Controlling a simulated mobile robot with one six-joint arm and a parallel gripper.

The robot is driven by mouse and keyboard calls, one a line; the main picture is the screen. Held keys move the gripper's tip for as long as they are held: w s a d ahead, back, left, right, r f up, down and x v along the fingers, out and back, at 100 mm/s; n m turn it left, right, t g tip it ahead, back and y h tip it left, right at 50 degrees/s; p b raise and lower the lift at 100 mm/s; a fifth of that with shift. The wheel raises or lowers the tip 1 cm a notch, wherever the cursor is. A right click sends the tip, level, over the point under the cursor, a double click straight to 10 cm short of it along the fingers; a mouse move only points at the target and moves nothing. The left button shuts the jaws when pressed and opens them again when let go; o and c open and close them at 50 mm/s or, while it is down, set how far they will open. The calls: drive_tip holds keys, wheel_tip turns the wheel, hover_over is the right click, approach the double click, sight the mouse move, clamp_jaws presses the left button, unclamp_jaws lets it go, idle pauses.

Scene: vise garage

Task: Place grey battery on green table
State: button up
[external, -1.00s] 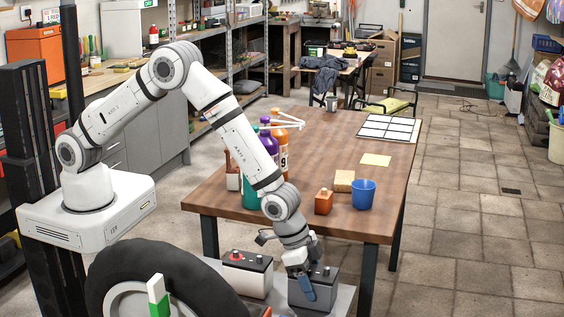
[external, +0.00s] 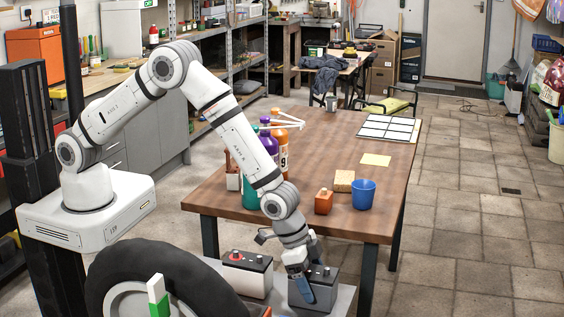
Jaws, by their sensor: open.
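The grey battery (external: 325,290) stands on a low light surface (external: 344,306) in front of the wooden table. My gripper (external: 304,288) is down at the battery's left part, with a blue finger against or in front of its near face. The jaws are open; the far finger is hidden, so I cannot tell whether the battery sits between them. No green table shows clearly; the table in view has a brown wooden top (external: 330,225).
A white battery (external: 246,274) with a dark top stands just left of the gripper. A large tyre (external: 150,262) is further left. Bottles (external: 282,152), a blue cup (external: 363,194), a small orange bottle (external: 324,202) and a sponge (external: 344,181) stand on the wooden table.

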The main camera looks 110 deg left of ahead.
drive_tip(key=b+v, duration=0.1)
drive_tip(key=v, duration=1.1)
drive_tip(key=s+a+r, duration=0.1)
drive_tip(key=s+r, duration=1.1)
drive_tip(key=s, duration=1)
drive_tip(key=s+a+r+g, duration=0.1)
drive_tip(key=s+r, duration=0.3)
drive_tip(key=s, duration=1)
drive_tip(key=shift+a+g, duration=0.2)
drive_tip(key=shift+g, duration=0.1)
